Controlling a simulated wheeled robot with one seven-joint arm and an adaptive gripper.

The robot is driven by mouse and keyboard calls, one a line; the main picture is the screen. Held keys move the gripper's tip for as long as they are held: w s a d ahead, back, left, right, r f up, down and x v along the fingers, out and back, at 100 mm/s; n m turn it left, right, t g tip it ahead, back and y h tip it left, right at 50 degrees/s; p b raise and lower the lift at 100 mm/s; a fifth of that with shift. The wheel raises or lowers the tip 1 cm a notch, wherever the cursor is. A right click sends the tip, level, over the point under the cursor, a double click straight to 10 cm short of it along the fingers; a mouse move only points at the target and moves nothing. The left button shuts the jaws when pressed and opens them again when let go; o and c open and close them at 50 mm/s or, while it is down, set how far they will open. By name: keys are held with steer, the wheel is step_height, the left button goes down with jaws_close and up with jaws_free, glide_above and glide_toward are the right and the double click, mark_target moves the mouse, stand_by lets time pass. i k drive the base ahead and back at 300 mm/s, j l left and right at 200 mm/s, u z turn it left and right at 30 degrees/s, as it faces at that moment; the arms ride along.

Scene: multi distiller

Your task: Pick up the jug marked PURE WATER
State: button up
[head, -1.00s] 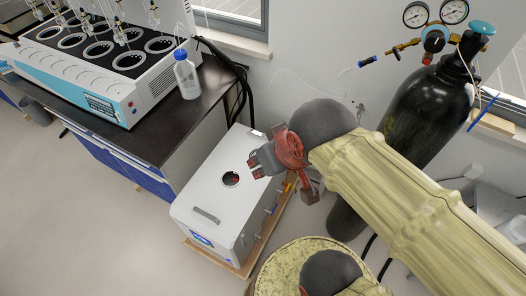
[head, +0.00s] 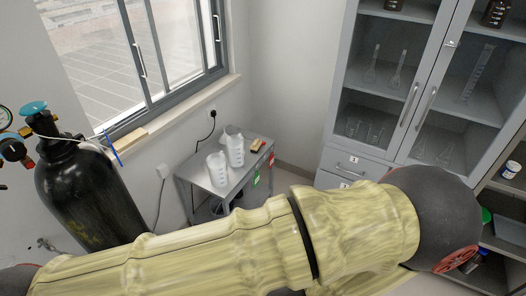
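Two translucent white jugs stand upright on the top of a small grey cart (head: 198,181) in the corner below the window. The front jug (head: 218,170) is nearer to me. The back jug (head: 235,152) stands just behind and to its right. No lettering is readable on either, so I cannot tell which is marked PURE WATER. My arm crosses the lower part of the view, in front of the cart. Its dark wrist end with a red part is at the right edge, well away from the jugs. My gripper's fingers do not show.
A black gas cylinder (head: 88,190) stands left of the cart. A small brown item (head: 257,145) lies on the cart's right end. A grey cabinet (head: 345,165) with glassware stands right, beside open shelves. A green and a red tag hang on the cart's side.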

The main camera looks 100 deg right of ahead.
mark_target(235, 143)
steer(key=z, duration=3.25)
steer(key=i+l+u, duration=0.1)
steer(key=u, duration=0.7)
steer(key=i+l+u, duration=0.15)
steer(key=l+u, duration=0.3)
steer(key=l, duration=0.45)
steer(key=l+u, duration=0.5)
steer(key=l, duration=1.1)
steer(key=k+l, duration=0.1)
steer(key=l, duration=0.55)
